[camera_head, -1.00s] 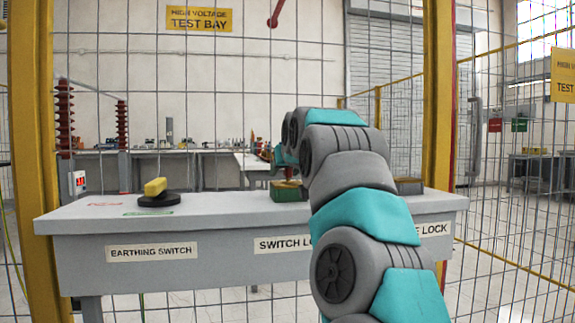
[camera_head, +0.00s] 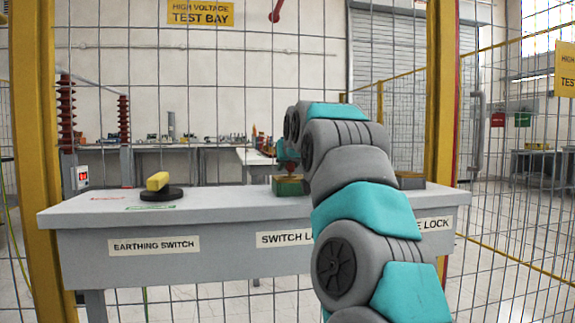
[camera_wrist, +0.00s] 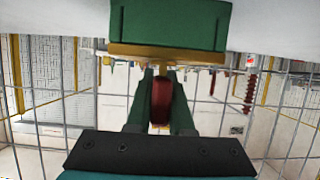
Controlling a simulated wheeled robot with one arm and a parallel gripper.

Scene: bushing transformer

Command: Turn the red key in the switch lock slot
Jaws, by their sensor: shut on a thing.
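The switch lock is a green block with a brass top plate (camera_wrist: 170,52); it fills the top of the wrist view, which looks upside down. In the head view the lock (camera_head: 290,187) stands on the grey bench above the "SWITCH LOCK" label, partly behind my arm. The red key (camera_wrist: 161,102) is between the green fingers of my gripper (camera_wrist: 160,88), which is shut on it. The key's end meets or nearly meets the brass plate; the slot itself is hidden, so I cannot tell how deep it sits. In the head view my arm mostly hides the gripper.
The grey bench (camera_head: 215,218) also bears a black round earthing switch with a yellow handle (camera_head: 157,182) at left. Another lock block (camera_head: 410,180) is at right, partly behind my arm. Wire mesh fencing and yellow posts (camera_head: 441,90) stand behind and beside the bench.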

